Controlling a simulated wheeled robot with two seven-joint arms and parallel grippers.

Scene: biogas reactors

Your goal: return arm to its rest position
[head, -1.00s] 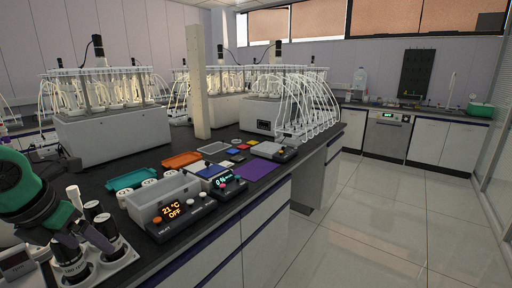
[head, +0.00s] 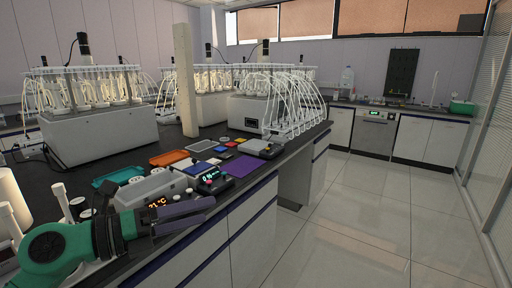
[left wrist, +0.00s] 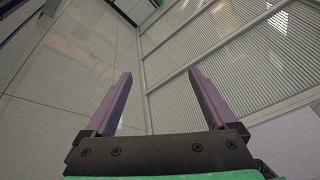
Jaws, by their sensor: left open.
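My left gripper (head: 184,216) reaches in from the lower left in the head view, at the front edge of the black bench (head: 75,171). Its purple-grey fingers point right and cover part of the display box with orange digits (head: 158,201). In the left wrist view the two fingers of the left gripper (left wrist: 160,95) stand wide apart with nothing between them. Beyond them are floor tiles and a ribbed glass partition. My right gripper is in neither view.
On the bench are a teal tray (head: 118,176), an orange tray (head: 169,158), a purple mat (head: 237,168) and a small device with a green display (head: 211,178). A beige post (head: 186,80) rises behind. Reactors with tubes (head: 90,125) stand further back. The tiled floor (head: 350,220) at right is clear.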

